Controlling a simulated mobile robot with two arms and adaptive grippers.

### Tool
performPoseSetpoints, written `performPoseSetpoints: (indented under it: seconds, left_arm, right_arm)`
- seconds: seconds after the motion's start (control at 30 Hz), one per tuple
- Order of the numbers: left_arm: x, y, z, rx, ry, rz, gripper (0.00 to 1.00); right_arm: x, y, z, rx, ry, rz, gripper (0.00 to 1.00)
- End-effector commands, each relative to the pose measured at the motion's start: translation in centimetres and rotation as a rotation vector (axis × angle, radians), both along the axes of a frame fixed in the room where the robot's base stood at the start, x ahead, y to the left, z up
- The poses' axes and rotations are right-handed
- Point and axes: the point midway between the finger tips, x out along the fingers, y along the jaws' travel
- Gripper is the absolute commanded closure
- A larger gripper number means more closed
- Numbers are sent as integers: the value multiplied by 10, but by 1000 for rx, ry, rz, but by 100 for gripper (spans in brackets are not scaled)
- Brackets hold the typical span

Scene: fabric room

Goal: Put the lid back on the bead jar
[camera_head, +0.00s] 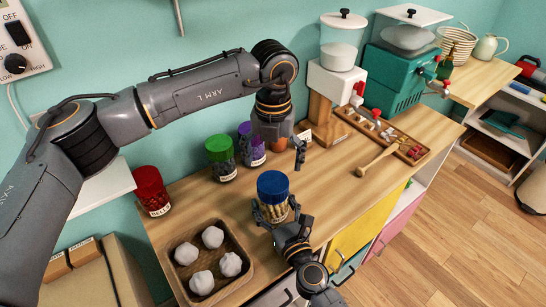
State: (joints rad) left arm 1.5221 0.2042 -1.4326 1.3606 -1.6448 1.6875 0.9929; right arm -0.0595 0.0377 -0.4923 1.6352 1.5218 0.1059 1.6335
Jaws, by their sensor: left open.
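My left gripper (300,152) is open and empty, pointing down above the counter behind the blue-lidded jar. An orange item (279,146) is mostly hidden by my left gripper.
A wooden tray (247,277) with several white lumps sits at the front left. Dispenser machines (334,84) stand at the back.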

Motion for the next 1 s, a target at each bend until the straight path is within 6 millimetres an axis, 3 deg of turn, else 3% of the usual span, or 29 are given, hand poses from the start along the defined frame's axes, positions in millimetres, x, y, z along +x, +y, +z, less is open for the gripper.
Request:
performPoseSetpoints:
  seconds: [0.5,0.9,1.0]
  left_arm:
    - [0,1,-69,1,1,0,11]
    - [0,0,-77,0,0,-1,11]
    - [0,1,-76,0,0,0,29]
  right_arm:
    - [0,0,0,1,0,0,100]
    - [0,0,0,0,0,0,100]
    - [0,0,0,1,0,0,100]
